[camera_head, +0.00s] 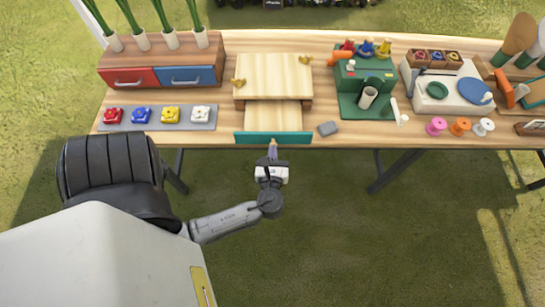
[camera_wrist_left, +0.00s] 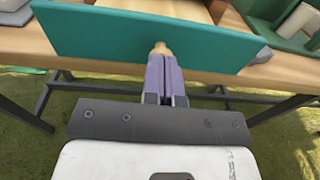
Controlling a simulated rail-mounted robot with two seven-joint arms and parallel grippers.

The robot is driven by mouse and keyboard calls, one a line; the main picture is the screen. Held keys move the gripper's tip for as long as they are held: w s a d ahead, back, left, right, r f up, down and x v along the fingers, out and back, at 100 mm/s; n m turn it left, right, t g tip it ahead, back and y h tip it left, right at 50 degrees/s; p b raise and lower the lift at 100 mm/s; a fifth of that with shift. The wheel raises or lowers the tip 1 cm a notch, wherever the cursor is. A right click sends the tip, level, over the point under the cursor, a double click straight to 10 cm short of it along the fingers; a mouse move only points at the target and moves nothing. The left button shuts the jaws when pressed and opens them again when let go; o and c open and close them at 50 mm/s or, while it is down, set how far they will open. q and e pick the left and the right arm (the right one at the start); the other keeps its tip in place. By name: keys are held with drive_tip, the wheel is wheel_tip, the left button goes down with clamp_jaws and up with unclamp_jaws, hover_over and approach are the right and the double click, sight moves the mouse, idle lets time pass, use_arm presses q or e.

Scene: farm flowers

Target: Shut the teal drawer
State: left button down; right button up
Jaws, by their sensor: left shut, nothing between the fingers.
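The teal drawer (camera_head: 273,138) is pulled out toward me from a small wooden cabinet (camera_head: 273,77) on the table; its bare wooden inside (camera_head: 273,114) shows between cabinet and front. In the left wrist view the teal front (camera_wrist_left: 120,38) spans the top, with a small round wooden knob (camera_wrist_left: 160,47) at its middle. My left gripper (camera_head: 272,150) is shut and empty in front of the drawer's middle. Its fingertips (camera_wrist_left: 166,58) are at the knob in the left wrist view; whether they touch it I cannot tell. My right gripper is not in view.
Left of the drawer lies a grey tray (camera_head: 105,126) with several coloured valve-like pieces. A small grey block (camera_head: 327,128) lies just right of the drawer front. A green stand (camera_head: 350,108) and ribbon spools (camera_head: 460,126) are farther right. The space before the table is open grass.

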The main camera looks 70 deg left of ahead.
sight(273, 129)
use_arm(q)
drive_tip(key=p+x, duration=0.1)
drive_tip(key=x, duration=0.1)
drive_tip(key=p+x, duration=0.1)
drive_tip(key=x, duration=0.2)
drive_tip(key=r+x, duration=0.1)
drive_tip(key=x, duration=0.2)
drive_tip(key=shift+a+p, duration=0.25)
drive_tip(key=shift+p, duration=0.15)
drive_tip(key=shift+w+a+f, duration=0.15)
drive_tip(key=shift+a+f, duration=0.05)
drive_tip(key=shift+a, duration=0.2)
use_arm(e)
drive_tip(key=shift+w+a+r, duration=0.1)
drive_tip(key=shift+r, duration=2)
